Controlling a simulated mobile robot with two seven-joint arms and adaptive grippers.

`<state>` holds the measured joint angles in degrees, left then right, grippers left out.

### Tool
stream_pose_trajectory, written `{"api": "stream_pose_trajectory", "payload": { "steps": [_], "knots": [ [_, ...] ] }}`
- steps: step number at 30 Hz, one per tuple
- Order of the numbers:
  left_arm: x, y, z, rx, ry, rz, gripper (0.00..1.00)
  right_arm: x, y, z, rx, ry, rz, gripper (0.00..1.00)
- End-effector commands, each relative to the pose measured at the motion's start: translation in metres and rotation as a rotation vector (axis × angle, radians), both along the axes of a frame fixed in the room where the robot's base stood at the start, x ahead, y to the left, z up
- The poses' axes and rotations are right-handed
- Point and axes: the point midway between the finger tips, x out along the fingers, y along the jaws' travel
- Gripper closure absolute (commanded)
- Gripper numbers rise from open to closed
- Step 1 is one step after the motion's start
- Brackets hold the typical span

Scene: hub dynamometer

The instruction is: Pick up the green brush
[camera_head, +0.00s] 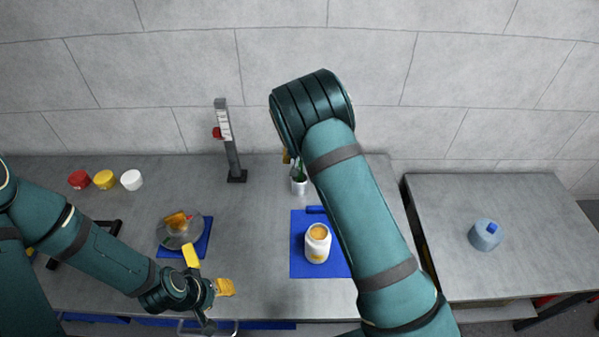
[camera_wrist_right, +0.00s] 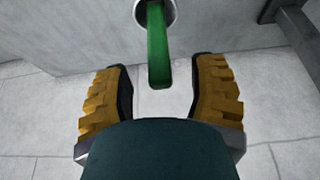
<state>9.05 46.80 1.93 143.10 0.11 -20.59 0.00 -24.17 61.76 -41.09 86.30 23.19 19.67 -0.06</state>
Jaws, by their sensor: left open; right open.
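The green brush (camera_wrist_right: 158,45) stands in a small pale cup (camera_head: 299,186) near the back of the bench. In the right wrist view its green handle points toward my right gripper (camera_wrist_right: 162,80), with the handle's end between the yellow-padded fingertips. The fingers are open, with a gap on both sides of the handle. In the head view, my right arm hides most of this gripper and part of the brush. My left gripper (camera_head: 208,272) is open and empty near the front edge, beside a round plate, away from the brush.
A jar (camera_head: 317,243) stands on a blue mat (camera_head: 300,267). A round plate (camera_head: 172,236) lies on another blue mat. A dark upright stand (camera_head: 233,160) is left of the cup. Red, yellow and white pots (camera_head: 131,179) are back left. A blue object (camera_head: 485,235) sits on the right table.

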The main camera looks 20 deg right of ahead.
Motion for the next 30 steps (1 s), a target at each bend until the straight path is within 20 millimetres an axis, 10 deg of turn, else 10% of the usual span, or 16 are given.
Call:
{"api": "stream_pose_trajectory", "payload": {
  "steps": [14, 19, 30],
  "knots": [
    [0.000, 0.000, 0.001, 0.000, 0.000, 0.000, 0.53, 0.009, -0.002, -0.022, 0.001, 0.000, 0.000, 0.40],
    [0.000, 0.000, 0.001, 0.000, 0.000, -0.001, 0.53, 0.009, -0.002, -0.022, 0.001, 0.000, 0.000, 1.00],
    [0.000, 0.000, 0.001, 0.000, 0.000, 0.000, 0.53, 0.009, -0.002, -0.022, 0.001, 0.000, 0.000, 1.00]
  ]
}}
